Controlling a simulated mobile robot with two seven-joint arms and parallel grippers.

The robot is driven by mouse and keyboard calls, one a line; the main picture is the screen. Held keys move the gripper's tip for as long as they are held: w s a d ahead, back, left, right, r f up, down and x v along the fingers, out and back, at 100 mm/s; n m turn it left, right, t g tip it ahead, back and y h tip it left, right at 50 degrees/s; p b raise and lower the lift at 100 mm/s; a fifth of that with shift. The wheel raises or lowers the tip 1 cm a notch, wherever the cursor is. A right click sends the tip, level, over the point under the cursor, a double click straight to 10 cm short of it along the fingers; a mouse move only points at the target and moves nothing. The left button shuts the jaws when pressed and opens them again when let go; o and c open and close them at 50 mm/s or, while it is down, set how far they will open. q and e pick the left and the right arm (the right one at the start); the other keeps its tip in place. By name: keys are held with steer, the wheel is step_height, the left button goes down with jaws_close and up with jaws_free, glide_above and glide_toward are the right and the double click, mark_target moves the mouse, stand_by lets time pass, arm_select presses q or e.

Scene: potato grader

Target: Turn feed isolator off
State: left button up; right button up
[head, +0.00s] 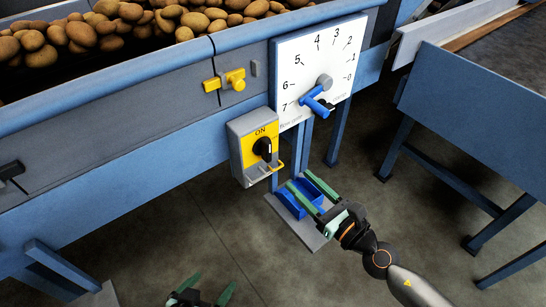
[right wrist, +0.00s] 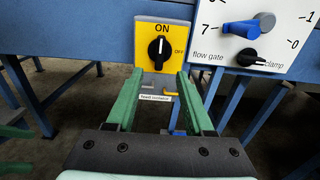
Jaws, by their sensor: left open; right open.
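The feed isolator (head: 241,154) is a grey box with a yellow face and a black rotary knob (head: 263,149). In the right wrist view the knob (right wrist: 158,49) stands upright, in line with the ON mark above it; OFF is printed to its right. A "feed isolator" label (right wrist: 155,98) and a small yellow hasp show below the knob. My right gripper (head: 298,179) is open and empty, below and to the right of the isolator in the head view, its green fingers pointing toward it, apart from the knob. My left gripper (head: 214,282) is open and empty at the bottom edge.
A white flow gate dial (head: 302,62) with a blue lever (head: 318,103) and black clamp knob (right wrist: 249,57) sits right of the isolator. A yellow latch (head: 234,80) is above it. Potatoes fill the hopper above.

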mark_target(270, 152)
steer(key=x, duration=1.1)
steer(key=shift+w+a, duration=0.1)
steer(key=shift+w, duration=0.1)
jaws_close()
